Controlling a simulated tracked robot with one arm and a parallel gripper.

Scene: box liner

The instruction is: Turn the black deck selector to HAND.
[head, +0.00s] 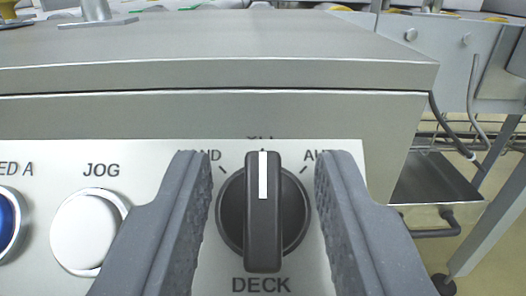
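The black deck selector (262,220) is a round knob with a raised bar handle on a pale panel, above the label DECK. Its white pointer line stands straight up, toward a top label that the knob partly hides. The HAND label is at its upper left and the AUTO label at its upper right, both partly covered by my fingers. My gripper (262,195) is open, with one grey finger on each side of the knob. Gaps show between the fingers and the bar handle.
A white JOG button (86,232) is left of my left finger, and a blue button (8,225) is at the left edge. The steel cabinet top (230,45) overhangs the panel (150,160). Cables, a metal tray and a frame leg are at the right.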

